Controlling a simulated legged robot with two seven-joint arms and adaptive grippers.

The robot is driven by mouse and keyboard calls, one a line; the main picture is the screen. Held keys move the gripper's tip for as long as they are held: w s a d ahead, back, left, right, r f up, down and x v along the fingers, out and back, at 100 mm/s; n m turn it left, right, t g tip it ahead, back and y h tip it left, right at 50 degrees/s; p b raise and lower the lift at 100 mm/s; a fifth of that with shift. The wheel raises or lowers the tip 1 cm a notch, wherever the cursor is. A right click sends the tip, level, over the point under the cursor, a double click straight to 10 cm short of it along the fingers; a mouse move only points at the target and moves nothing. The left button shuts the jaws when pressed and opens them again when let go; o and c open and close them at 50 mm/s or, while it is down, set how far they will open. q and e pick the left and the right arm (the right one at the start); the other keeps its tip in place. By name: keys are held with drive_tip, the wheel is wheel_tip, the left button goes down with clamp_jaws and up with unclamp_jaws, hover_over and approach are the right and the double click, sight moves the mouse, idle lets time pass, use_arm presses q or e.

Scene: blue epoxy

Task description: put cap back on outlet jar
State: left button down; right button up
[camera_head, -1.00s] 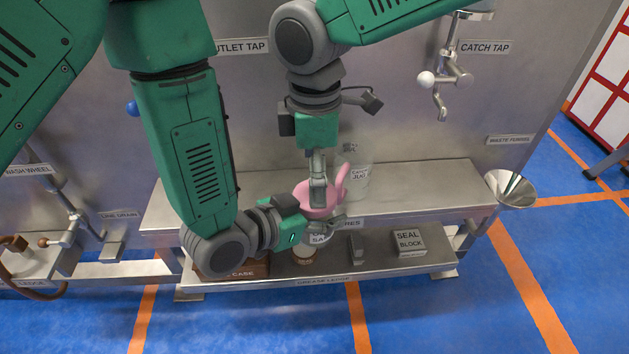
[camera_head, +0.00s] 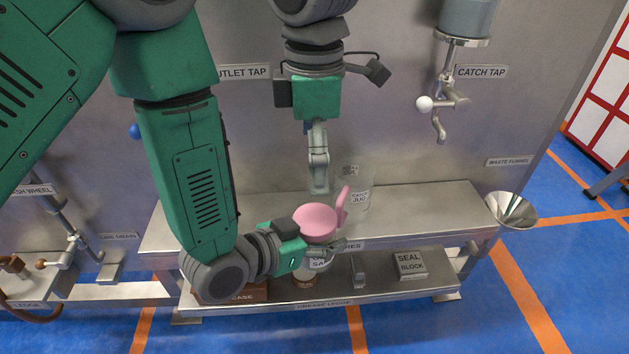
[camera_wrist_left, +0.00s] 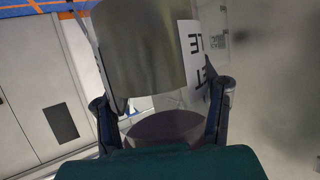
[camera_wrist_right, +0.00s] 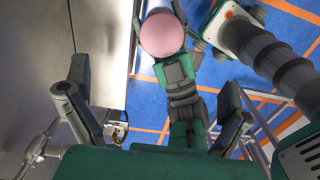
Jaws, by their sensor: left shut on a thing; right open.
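The outlet jar (camera_head: 319,265) is partly hidden behind my left gripper in the head view, with part of its label showing. My left gripper (camera_head: 324,246) is shut on the jar; in the left wrist view the jar's labelled wall (camera_wrist_left: 145,55) stands between the fingers. The pink cap (camera_head: 315,221) lies over the jar's mouth, with an upright pink tab at its right. In the right wrist view the cap (camera_wrist_right: 162,35) shows as a round pink disc. Whether it is fully seated, I cannot tell. My right gripper (camera_head: 319,188) is open and empty, above the cap and apart from it.
A clear catch jug (camera_head: 357,192) stands on the steel shelf (camera_head: 420,203) behind the cap. The seal block (camera_head: 409,265) sits on the lower ledge. The waste funnel (camera_head: 511,208) is at the right, and the catch tap (camera_head: 440,105) is above. The shelf's right part is clear.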

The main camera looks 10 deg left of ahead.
sight(332, 224)
wheel_tip(332, 224, up, 4)
drive_tip(key=shift+r, duration=0.1)
idle(0.6)
drive_tip(key=d+f+m, duration=0.1)
drive_tip(key=f, duration=0.3)
drive_tip(key=d+f+m+y, duration=0.1)
drive_tip(key=f, duration=0.4)
drive_tip(key=d+f+m+g, duration=0.1)
drive_tip(key=f, duration=0.4)
drive_tip(key=shift+s+d+f, duration=0.15)
drive_tip(key=shift+s+f, duration=0.1)
drive_tip(key=shift+s, duration=0.1)
use_arm(q)
drive_tip(key=shift+w, duration=0.1)
drive_tip(key=shift+d, duration=0.1)
use_arm(e)
drive_tip(key=s+d+f+m+y, duration=0.1)
drive_tip(key=s+d+f+m, duration=0.5)
drive_tip(key=d+f, duration=0.45)
drive_tip(key=s+d+f+m, duration=0.6)
drive_tip(key=s+d+f, duration=0.15)
drive_tip(key=f, duration=0.55)
drive_tip(key=s+d+f+m+t+h, duration=0.1)
drive_tip(key=s+d+f+m+h, duration=0.1)
drive_tip(key=s+d+m, duration=0.3)
drive_tip(key=s+d, duration=0.4)
drive_tip(key=d, duration=0.5)
drive_tip(key=shift+d+f+m+t, duration=0.15)
drive_tip(key=shift+d+m+t, duration=0.15)
drive_tip(key=shift+d, duration=0.1)
